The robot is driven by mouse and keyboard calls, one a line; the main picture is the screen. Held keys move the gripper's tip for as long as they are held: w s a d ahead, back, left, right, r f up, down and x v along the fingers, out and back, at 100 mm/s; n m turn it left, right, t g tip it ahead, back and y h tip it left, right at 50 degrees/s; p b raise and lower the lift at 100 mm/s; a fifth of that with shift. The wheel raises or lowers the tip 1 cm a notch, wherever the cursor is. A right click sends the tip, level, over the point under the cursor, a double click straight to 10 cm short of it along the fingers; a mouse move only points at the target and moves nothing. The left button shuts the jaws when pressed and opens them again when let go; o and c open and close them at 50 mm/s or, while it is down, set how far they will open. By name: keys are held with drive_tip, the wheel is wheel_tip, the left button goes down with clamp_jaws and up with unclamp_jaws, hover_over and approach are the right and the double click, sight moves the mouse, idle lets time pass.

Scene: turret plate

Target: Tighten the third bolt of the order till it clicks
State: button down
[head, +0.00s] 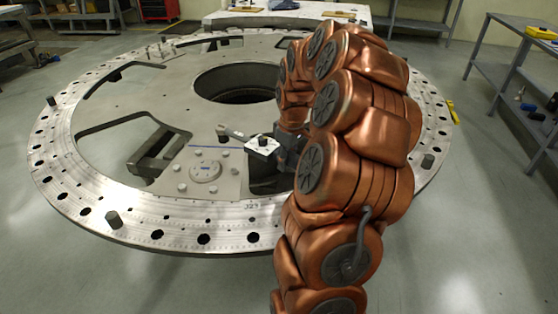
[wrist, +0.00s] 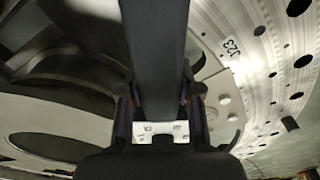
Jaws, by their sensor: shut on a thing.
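The turret plate (head: 150,212) is a big flat metal ring plate with cutouts and a round centre opening. A grey panel on it carries a round disc (head: 205,172) and several small bolts (head: 182,187). Which bolt is third in the order cannot be told. My gripper (head: 284,152) is right of the panel, partly hidden by my copper arm. It appears shut on a grey wrench-like tool (head: 237,135) whose head points left over the plate. A white square with a dark knob (head: 262,146) shows beside the gripper. In the wrist view, a dark bar hides the fingertips' contact.
The marking J23 (wrist: 230,48) is on the rim near my gripper. A metal shelf table (head: 510,70) stands at right. Large cutouts open the plate at left. The floor in front is clear.

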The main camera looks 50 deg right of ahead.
drive_tip(key=shift+f+b, duration=0.65)
drive_tip(key=shift+f, duration=2)
drive_tip(key=shift+b, duration=0.8)
drive_tip(key=shift+f+t+b, duration=0.3)
drive_tip(key=shift+f+b, duration=0.35)
drive_tip(key=shift+b, duration=0.2)
idle(1.5)
drive_tip(key=shift+s+a+m+b, duration=0.15)
drive_tip(key=shift+a+m+b, duration=0.55)
drive_tip(key=shift+a, duration=0.7)
drive_tip(key=shift+a+b, duration=0.3)
drive_tip(key=shift+a, duration=0.45)
